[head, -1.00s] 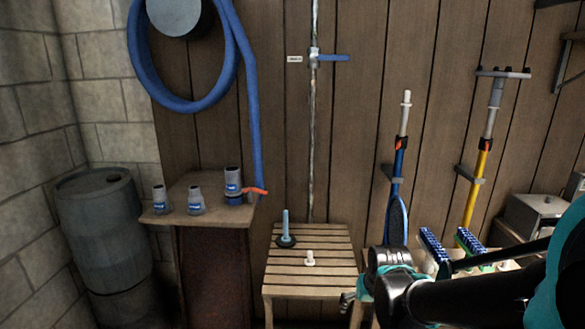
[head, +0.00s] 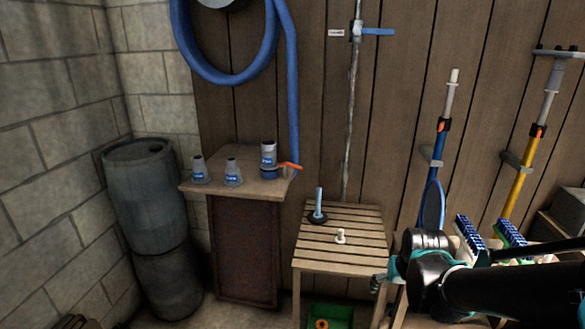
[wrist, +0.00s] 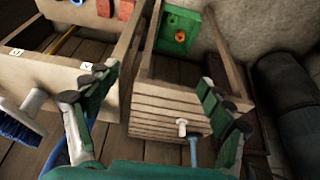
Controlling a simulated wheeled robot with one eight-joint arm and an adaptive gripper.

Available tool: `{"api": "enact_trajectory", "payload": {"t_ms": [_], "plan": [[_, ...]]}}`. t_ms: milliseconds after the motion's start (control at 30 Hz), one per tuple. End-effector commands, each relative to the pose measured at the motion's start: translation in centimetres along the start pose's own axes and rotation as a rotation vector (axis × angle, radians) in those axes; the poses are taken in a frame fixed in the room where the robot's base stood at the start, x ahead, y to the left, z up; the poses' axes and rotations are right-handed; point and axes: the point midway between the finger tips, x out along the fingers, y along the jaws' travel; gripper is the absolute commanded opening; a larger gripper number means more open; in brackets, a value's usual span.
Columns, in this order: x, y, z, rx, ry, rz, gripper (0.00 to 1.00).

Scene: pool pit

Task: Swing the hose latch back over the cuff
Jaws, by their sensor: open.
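The orange-red latch (head: 289,165) sticks out to the right at the foot of the blue hose (head: 293,95), on the small side table. A grey cuff (head: 268,154) with a blue band stands beside it on the table's right end; the latch's exact fit against it is too small to tell. My gripper (wrist: 158,105) is open in the wrist view, its two fingers wide apart above the floor and slatted stool, with nothing between them. In the head view my arm reaches in from the lower right, well right of the latch. The latch and cuff are not seen in the wrist view.
Two more grey fittings (head: 232,173) stand on the side table (head: 245,188). The slatted stool (head: 340,255) holds a blue upright peg (head: 318,203) and a white fitting (head: 340,237). Brushes (head: 468,235) and poles stand at right. A grey barrel (head: 145,195) stands left.

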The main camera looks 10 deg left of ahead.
Motion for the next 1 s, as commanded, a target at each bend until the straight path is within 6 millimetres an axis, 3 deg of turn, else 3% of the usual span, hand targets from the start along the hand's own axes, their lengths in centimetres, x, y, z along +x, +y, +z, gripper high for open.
{"api": "enact_trajectory", "payload": {"t_ms": [33,167,267,600,800,1000], "plan": [[0.0,-0.2,-0.2,0.006,-0.002,-0.010,0.71],[0.0,-1.7,-1.8,0.042,-0.012,-0.080,0.54],[-0.1,-3.8,-4.0,0.092,-0.027,-0.179,0.42],[-1.8,-11.5,-14.2,0.281,-0.071,-0.610,0.00],[-3.5,-14.3,-20.9,0.374,-0.079,-0.872,0.00],[-5.5,-15.4,-27.6,0.451,-0.074,-1.136,0.00]]}}
